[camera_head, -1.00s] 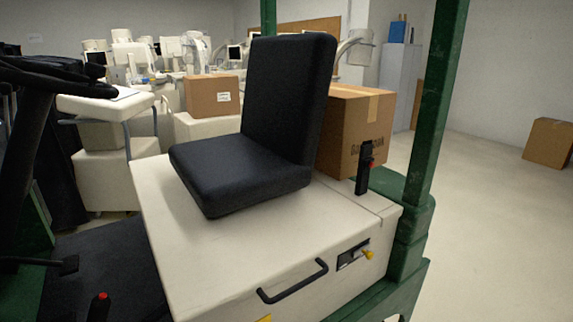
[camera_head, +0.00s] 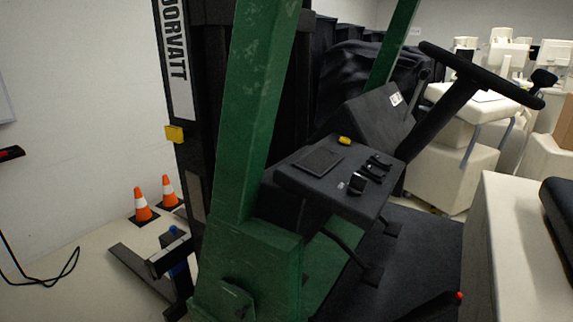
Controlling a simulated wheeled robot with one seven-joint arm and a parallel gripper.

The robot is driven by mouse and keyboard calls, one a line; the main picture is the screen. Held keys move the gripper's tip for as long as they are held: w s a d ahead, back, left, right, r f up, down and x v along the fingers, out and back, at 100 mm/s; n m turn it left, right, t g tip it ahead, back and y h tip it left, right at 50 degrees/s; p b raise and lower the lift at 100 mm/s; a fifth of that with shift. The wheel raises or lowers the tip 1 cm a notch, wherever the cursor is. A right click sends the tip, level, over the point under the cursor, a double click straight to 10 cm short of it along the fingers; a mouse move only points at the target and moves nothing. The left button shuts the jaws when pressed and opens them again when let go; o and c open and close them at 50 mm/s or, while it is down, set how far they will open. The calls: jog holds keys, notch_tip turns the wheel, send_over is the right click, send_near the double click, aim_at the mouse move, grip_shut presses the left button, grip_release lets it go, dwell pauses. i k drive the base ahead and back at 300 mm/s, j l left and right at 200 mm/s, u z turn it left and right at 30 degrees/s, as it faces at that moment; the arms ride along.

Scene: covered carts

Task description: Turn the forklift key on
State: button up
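The forklift stands across the middle of the head view, with a green post (camera_head: 250,110) and a dark mast (camera_head: 208,110). Its black dashboard panel (camera_head: 310,185) carries a flat dark pad (camera_head: 318,160), a yellow knob (camera_head: 344,140) and several short black levers (camera_head: 358,183). A tiny pale piece (camera_head: 340,186) sits beside the levers; it is too small to tell whether it is the key. The steering wheel (camera_head: 480,75) is on a slanted column at the right. My gripper does not show.
Two orange cones (camera_head: 142,205) stand on the floor by the left wall. A black cable (camera_head: 40,275) lies at far left. The white seat base (camera_head: 515,225) and black seat (camera_head: 560,205) are at right. A red-tipped lever (camera_head: 459,296) rises at bottom right.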

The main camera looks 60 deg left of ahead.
aim_at(357, 184)
jog(key=u, duration=1.2)
jog(key=k+j+u, duration=0.1)
jog(key=u, duration=0.2)
jog(key=k+j+u, duration=0.2)
jog(key=u, duration=0.15)
